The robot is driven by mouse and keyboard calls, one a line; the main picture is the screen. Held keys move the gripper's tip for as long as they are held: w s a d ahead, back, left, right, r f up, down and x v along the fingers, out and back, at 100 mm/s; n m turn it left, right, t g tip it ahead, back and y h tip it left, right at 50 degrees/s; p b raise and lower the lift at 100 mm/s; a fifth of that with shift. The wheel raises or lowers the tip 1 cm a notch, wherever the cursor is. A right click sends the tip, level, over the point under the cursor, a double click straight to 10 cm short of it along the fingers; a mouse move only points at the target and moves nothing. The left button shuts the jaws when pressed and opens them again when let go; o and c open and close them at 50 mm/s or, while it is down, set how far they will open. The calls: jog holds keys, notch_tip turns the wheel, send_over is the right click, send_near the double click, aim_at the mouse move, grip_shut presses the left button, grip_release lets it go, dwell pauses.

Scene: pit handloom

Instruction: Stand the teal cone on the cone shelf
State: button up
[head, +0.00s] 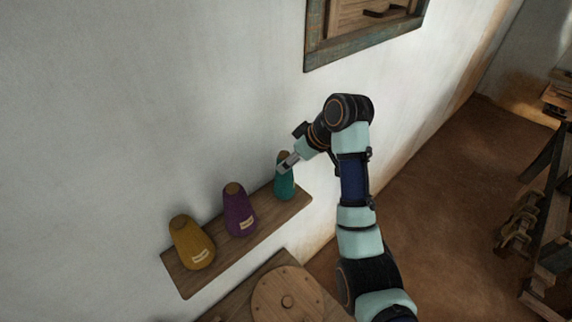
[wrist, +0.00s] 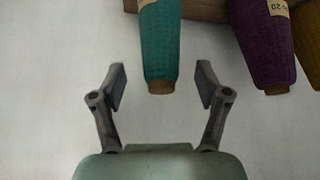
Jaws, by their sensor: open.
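The teal cone (head: 284,184) stands upright at the right end of the wooden cone shelf (head: 272,222), its narrow brown top up. In the wrist view the teal cone (wrist: 159,45) shows between and beyond the fingertips, its top end toward my gripper. My gripper (wrist: 160,86) is open, with a gap on both sides of the cone's tip. In the head view my gripper (head: 287,163) is at the cone's upper part and hides some of it. A strip of the shelf (wrist: 205,10) shows at the top of the wrist view.
A purple cone (head: 238,212) and a mustard cone (head: 192,245) stand to the left on the same shelf. The white wall (head: 120,120) is right behind it. A round wooden disc (head: 288,300) lies below. A framed window (head: 350,35) is above; wooden loom parts (head: 545,190) stand far right.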

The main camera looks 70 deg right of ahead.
jog(key=d+p+v, duration=0.1)
jog(key=p+v, duration=0.6)
jog(key=shift+s+a+r+p, duration=0.2)
jog(key=shift+a+r+p, duration=0.15)
jog(key=shift+a, duration=0.2)
jog(key=shift+f, duration=0.1)
